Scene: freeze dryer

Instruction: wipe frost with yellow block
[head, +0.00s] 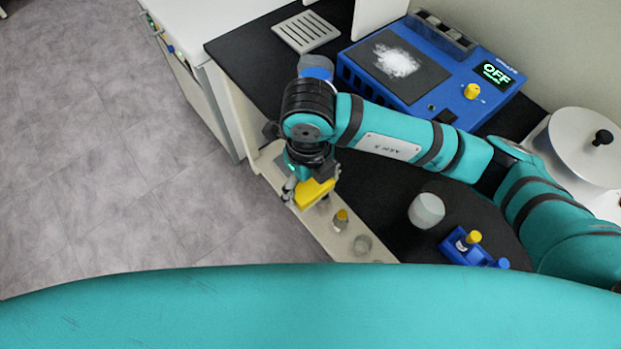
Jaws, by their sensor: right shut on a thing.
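The yellow block (315,193) is held in my right gripper (306,190), near the front edge of the bench and well apart from the frost. The gripper is shut on the block. The white frost patch (396,61) lies on the dark top plate of the blue freeze dryer (436,64) at the back. The dryer's display reads OFF, and a yellow knob (472,91) sits on its front. My right arm reaches in from the right, between the block and the dryer. My left gripper is not in view.
A slotted grey plate (306,32) lies left of the dryer. A white jar (427,210), a blue rack (462,246) with a yellow-capped vial, and small glass containers stand near the front. A metal lidded vessel (580,148) is at right.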

